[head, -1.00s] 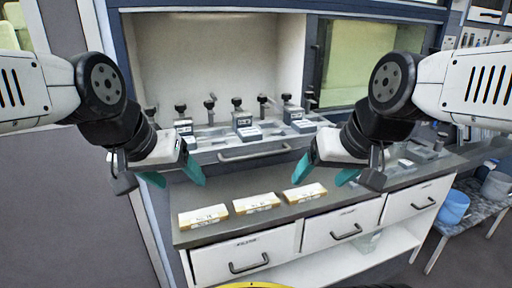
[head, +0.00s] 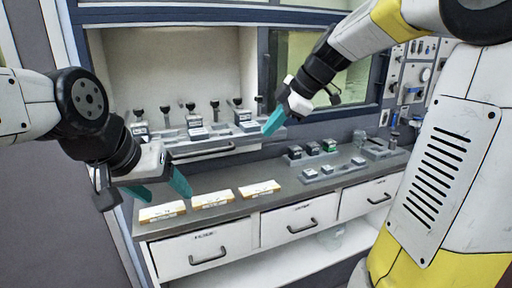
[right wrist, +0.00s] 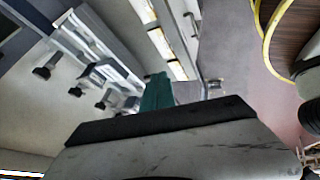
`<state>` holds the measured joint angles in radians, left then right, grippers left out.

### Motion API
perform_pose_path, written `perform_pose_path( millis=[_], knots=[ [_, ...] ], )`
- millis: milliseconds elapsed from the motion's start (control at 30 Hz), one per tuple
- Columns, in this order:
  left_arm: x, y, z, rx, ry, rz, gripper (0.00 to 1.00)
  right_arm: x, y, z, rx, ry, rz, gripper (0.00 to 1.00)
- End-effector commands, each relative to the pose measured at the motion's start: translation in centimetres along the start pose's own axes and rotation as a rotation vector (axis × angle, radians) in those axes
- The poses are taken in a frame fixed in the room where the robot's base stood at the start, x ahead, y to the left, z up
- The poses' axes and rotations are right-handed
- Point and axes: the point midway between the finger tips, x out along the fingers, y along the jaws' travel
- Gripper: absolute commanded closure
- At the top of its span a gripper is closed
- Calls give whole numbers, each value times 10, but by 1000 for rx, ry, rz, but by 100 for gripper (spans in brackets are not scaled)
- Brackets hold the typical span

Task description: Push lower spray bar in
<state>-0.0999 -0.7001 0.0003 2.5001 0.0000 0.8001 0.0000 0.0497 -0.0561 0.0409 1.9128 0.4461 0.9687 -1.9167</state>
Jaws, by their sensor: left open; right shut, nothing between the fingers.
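No part is plainly marked as the lower spray bar. A pale pull-out rack (head: 232,143) with a dark-grey bar handle (head: 203,153) sits at the booth's front opening. It carries small blocks and a row of black-knobbed posts (head: 190,107). My right gripper (head: 272,122) is shut and empty, with teal fingertips in front of the rack's right end; I cannot tell if they touch it. The teal fingers (right wrist: 157,93) also show in the right wrist view, with the rack (right wrist: 98,40) beyond. My left gripper (head: 160,189) is open and empty, left of the counter near the labelled boxes.
Three labelled yellow-white boxes (head: 211,200) lie on the grey counter (head: 285,187) below the rack. White drawers (head: 208,250) are under the counter. A glazed panel (head: 345,85) is right of the booth opening.

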Motion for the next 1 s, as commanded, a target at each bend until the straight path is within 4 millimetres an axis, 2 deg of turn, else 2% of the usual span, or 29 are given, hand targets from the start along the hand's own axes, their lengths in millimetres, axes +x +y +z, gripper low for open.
perform_pose_path(
  millis=[100, 267, 700, 833, 1000],
  knots=[
    [0, 0, 0, 0, 0, 0, 32, 5, 9, 0, -70, 18, -2, 100],
    [0, 0, 0, 0, 0, 0, 32, 17, 10, 0, -89, 23, -5, 100],
    [0, 0, 0, 0, 0, 0, 32, 106, 8, -2, -86, 22, -7, 100],
    [0, 0, 0, 0, 0, 0, 32, 116, 28, -4, -88, 21, -2, 100],
    [0, 0, 0, 0, 0, 0, 32, 122, 41, -5, -88, 20, -2, 100]
  ],
)
